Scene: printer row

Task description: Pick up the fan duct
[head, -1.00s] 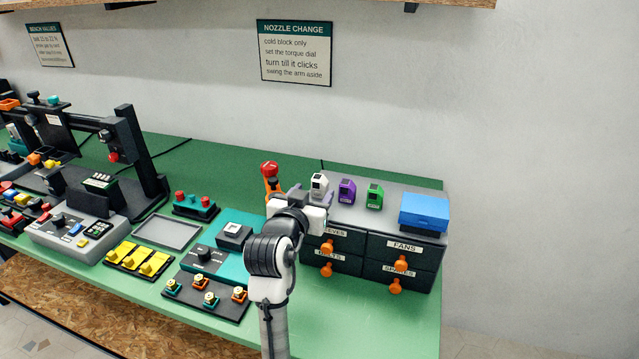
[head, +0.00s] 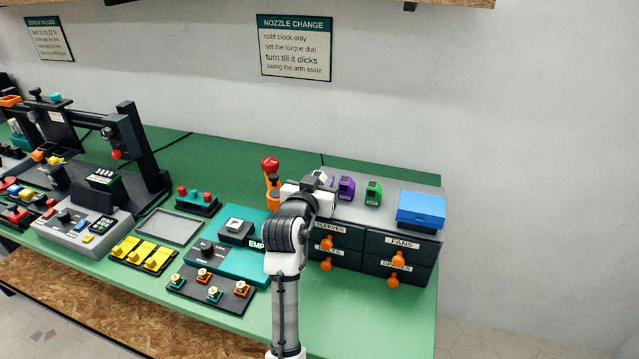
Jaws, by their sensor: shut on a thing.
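Three small duct-like pieces stand in a row on the grey top of the drawer unit: a white one (head: 319,177), a purple one (head: 346,188) and a green one (head: 374,193). Their small labels are too small to read. My gripper (head: 325,185) is at the white piece, at the left end of the row, and is shut on it. My wrist hides most of the fingers and the lower part of the white piece. I cannot tell whether the white piece is clear of the surface. The purple piece stands close to the right of my gripper.
The drawer unit (head: 400,262) has orange knobs and a blue box (head: 421,208) at its right end. A teal panel (head: 225,262) and a grey tray (head: 169,227) lie further left.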

